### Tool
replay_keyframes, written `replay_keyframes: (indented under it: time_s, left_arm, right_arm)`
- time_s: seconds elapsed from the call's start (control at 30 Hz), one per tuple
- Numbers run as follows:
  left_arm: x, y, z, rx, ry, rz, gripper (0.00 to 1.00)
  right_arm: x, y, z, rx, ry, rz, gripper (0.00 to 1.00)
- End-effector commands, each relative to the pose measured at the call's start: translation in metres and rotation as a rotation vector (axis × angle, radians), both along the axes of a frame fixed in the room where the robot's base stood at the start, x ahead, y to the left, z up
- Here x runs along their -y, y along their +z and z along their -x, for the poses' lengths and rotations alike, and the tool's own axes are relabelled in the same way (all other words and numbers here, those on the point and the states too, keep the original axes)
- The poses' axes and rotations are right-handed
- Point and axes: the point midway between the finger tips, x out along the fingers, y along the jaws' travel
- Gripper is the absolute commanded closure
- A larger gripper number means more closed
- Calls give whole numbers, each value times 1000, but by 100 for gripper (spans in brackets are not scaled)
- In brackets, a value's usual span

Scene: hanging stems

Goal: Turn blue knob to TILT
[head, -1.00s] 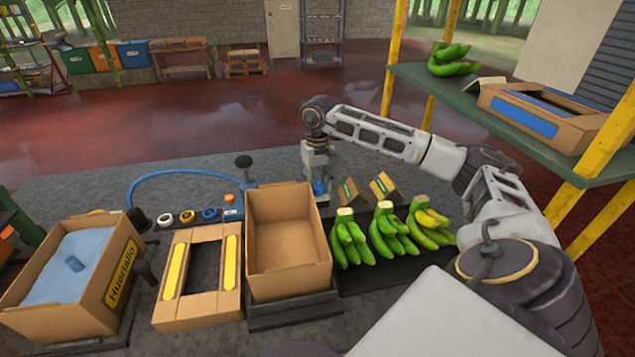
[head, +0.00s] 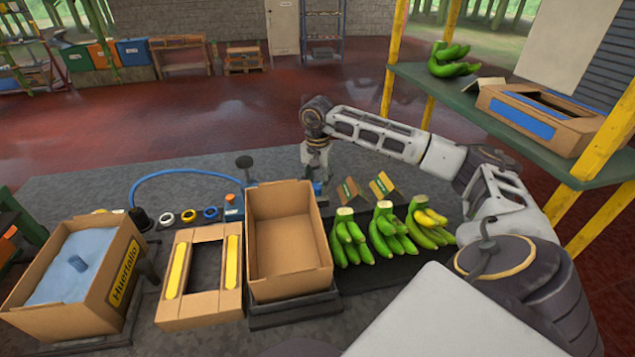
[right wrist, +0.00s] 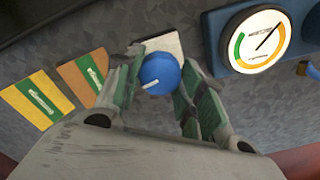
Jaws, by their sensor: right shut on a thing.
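The blue knob (right wrist: 160,72) sits between my right gripper's fingers (right wrist: 160,88) in the right wrist view. A short white mark on its face points to the lower left of that view. A pale plate (right wrist: 158,44) lies behind the knob; I cannot read any TILT label. In the head view my right gripper (head: 317,182) points down behind the open carton, shut on the knob (head: 318,188), which is mostly hidden there. My left gripper is not in view.
A round dial (right wrist: 257,40) with a needle is right of the knob in the wrist view. Two small cards (head: 382,185) and several banana bunches (head: 388,235) are right of the gripper. The open carton (head: 290,278) stands close in front.

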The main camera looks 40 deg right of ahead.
Motion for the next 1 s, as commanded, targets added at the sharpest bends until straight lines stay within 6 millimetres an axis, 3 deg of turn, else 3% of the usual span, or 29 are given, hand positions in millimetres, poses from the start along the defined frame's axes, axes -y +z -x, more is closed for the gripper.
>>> replay_keyframes:
  time_s: [0.33, 0.9, 0.93, 1.0]
  left_arm:
    - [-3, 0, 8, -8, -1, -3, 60]
    - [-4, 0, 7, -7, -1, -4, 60]
    - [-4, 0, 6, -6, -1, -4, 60]
    - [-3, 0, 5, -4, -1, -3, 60]
  right_arm:
    - [1, 1, -1, 2, -169, 0, 85]
    - [1, 1, -1, 4, -205, 1, 85]
    - [1, 1, -1, 4, -205, 1, 59]
    - [1, 1, -1, 3, -204, 0, 50]
